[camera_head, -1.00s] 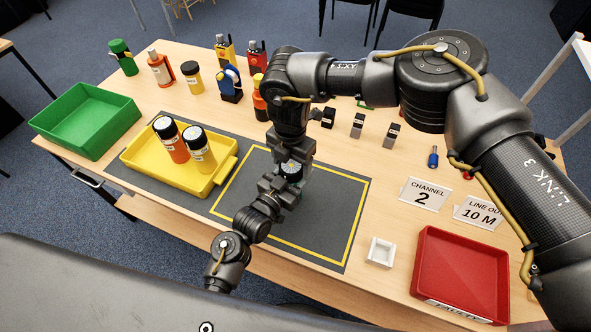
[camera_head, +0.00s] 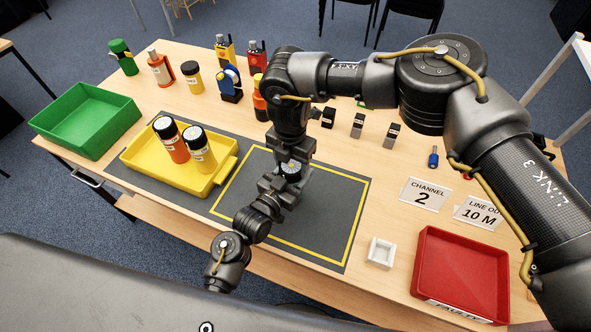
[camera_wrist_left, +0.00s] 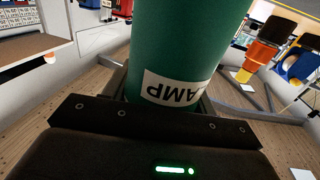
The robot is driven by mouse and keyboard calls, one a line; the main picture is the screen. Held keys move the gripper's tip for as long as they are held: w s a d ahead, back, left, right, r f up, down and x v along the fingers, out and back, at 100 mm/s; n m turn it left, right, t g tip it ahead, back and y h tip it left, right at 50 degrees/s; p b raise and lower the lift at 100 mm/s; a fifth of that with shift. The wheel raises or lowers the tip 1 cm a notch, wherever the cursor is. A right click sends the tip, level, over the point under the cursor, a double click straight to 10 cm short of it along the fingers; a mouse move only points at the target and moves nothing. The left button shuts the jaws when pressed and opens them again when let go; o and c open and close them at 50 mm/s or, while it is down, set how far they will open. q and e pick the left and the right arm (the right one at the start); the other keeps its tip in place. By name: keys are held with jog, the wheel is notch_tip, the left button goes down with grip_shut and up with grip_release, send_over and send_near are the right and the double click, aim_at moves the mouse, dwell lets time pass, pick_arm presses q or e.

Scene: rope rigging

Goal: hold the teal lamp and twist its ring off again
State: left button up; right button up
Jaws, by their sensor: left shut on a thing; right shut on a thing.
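The teal lamp (camera_wrist_left: 185,50) stands in the jaws of my left gripper and fills the middle of the left wrist view, with a white LAMP label upside down on it. In the head view only its round, light-patterned end (camera_head: 291,169) shows clearly; the body is mostly hidden by my grippers. My left gripper (camera_head: 279,187) is shut on the lamp's body from the near side. My right gripper (camera_head: 292,158) reaches down from above and is shut at the lamp's upper end. The ring itself cannot be made out between the fingers.
Below is a dark mat with a yellow outline (camera_head: 345,262). A yellow tray (camera_head: 140,165) with two lamps is left, a green tray (camera_head: 60,125) beyond it. A red tray (camera_head: 455,270) and small white box (camera_head: 381,252) are right. Several lamps and tools stand behind.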

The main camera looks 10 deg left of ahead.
jog(key=shift+m, duration=0.7)
jog(key=o, duration=0.7)
jog(key=shift+r, duration=3)
pick_arm(q)
jog(key=o, duration=1.1)
jog(key=shift+o, duration=0.2)
